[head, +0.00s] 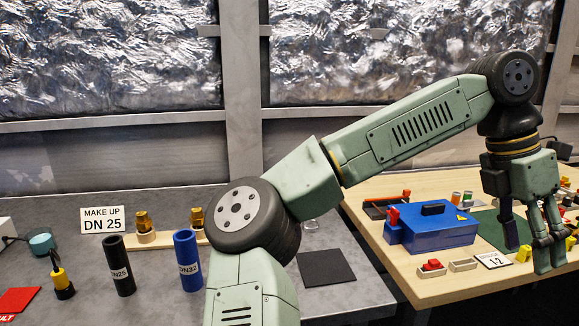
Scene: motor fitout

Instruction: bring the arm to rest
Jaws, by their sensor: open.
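My arm reaches from the bottom centre up to the right and bends down at its end. My gripper (530,240) points down over the right end of the wooden table (440,285). Its fingers are apart, with nothing clearly seen between them. The gripper hangs in front of a green mat (488,228) and hides part of it. From this one view I cannot tell how high the fingertips are above the table.
A blue box (432,232) stands left of my gripper, near a number card (494,261) and small yellow parts (523,254). The grey bench holds a black DN25 cylinder (119,266), a blue DN32 cylinder (187,262), brass fittings (144,222) and a sign (102,219). A dark square pad (326,267) lies bare.

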